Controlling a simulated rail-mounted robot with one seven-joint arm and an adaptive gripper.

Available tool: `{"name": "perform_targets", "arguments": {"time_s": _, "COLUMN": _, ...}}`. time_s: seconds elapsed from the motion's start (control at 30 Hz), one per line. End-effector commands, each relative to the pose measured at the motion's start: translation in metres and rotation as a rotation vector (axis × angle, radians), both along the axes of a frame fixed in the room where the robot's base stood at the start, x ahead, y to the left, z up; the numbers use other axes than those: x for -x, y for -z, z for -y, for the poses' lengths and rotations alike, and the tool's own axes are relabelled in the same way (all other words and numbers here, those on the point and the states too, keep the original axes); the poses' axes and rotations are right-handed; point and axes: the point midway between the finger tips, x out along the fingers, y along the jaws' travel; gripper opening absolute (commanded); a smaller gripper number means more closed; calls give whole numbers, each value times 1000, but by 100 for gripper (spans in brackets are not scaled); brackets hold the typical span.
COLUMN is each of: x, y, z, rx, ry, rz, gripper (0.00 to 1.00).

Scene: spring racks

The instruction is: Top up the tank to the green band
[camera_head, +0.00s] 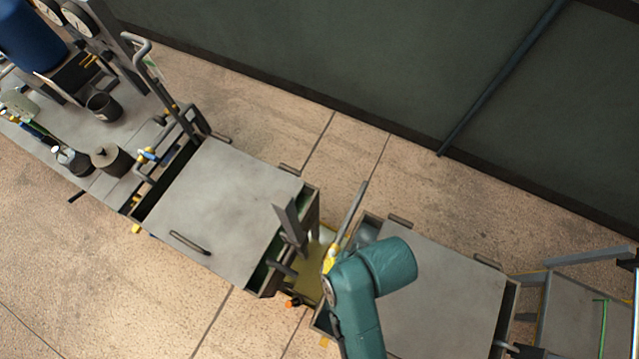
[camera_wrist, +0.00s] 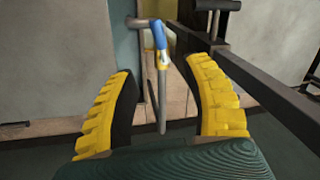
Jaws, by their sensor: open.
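My gripper (camera_wrist: 159,70) is open, its two yellow ribbed fingers spread apart in the wrist view. Between and beyond them is a grey bent pipe or bar with a blue-sleeved lever (camera_wrist: 159,35). The fingers do not visibly touch it. In the head view my gripper (camera_head: 330,258) shows as a small yellow patch between two grey-topped cabinets, largely hidden by my teal arm. A blue drum-like vessel (camera_head: 30,35) stands at the upper left; I cannot tell whether it is the tank. I cannot make out a liquid level or a green band on it.
A grey-topped cabinet (camera_head: 220,205) stands left of my gripper, another (camera_head: 450,290) right. A bench (camera_head: 125,130) at upper left holds dark cups and cans. A rack with a green strip (camera_head: 602,325) is at far right. Floor is open at lower left.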

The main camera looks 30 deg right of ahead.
Motion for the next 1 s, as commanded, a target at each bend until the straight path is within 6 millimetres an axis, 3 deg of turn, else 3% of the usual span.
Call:
{"name": "perform_targets", "arguments": {"time_s": 0.17, "x": -1, "y": 27, "z": -4, "rx": -3, "ry": 0, "rz": -7, "gripper": 50}}
{"name": "perform_targets", "arguments": {"time_s": 0.7, "x": -19, "y": 145, "z": -21, "rx": 0, "ry": -4, "rz": -3, "gripper": 50}}
{"name": "perform_targets", "arguments": {"time_s": 1.0, "x": -22, "y": 163, "z": -23, "rx": 0, "ry": -2, "rz": -1, "gripper": 50}}
